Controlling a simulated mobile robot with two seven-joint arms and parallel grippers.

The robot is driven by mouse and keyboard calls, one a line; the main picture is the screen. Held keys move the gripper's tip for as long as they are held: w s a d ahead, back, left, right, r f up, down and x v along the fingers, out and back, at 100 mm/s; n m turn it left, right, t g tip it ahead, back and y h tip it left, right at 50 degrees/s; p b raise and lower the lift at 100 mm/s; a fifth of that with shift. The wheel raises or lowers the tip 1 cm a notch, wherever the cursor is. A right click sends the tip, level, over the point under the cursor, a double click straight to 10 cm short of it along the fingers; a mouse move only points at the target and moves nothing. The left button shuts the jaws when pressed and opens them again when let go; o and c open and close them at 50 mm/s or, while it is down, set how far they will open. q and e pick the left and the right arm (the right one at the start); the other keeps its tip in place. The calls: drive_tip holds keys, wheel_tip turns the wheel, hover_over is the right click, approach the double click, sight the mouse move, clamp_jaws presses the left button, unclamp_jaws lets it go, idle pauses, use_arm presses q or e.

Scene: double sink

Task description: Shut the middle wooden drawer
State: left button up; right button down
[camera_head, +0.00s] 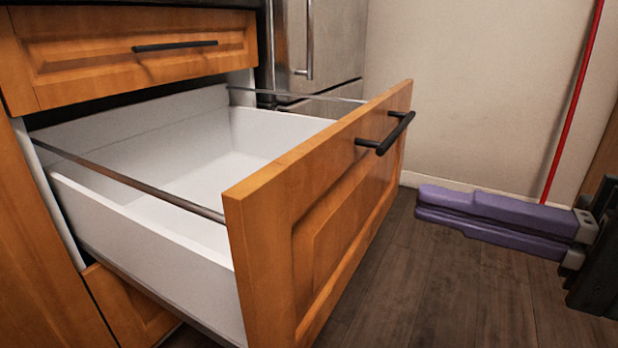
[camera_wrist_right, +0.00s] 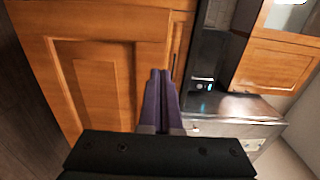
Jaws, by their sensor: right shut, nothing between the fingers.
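The middle wooden drawer (camera_head: 330,210) stands far open in the head view. It has an orange-brown wooden front, a black bar handle (camera_head: 385,133), a white inside and thin metal side rails. The inside that shows is empty. My right gripper (camera_head: 425,205) is at the right of the head view, with its purple fingers closed together and pointing left toward the drawer front. A gap of floor shows between the fingertips and the drawer front. In the right wrist view, the closed fingers (camera_wrist_right: 160,80) point at wooden cabinet fronts, with nothing between them. My left gripper is out of view.
A closed upper drawer (camera_head: 130,50) with a black handle is above, and another wooden front (camera_head: 130,303) is below. A steel fridge (camera_head: 320,45) stands behind. A red pole (camera_head: 572,100) leans by the beige wall. Dark wooden floor (camera_head: 440,285) lies clear in front.

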sight(302, 170)
drive_tip(key=b+x, duration=0.1)
drive_tip(key=x, duration=0.8)
drive_tip(key=shift+w+a+b, duration=0.2)
drive_tip(key=shift+w+b, duration=0.1)
drive_tip(key=shift+w, duration=0.1)
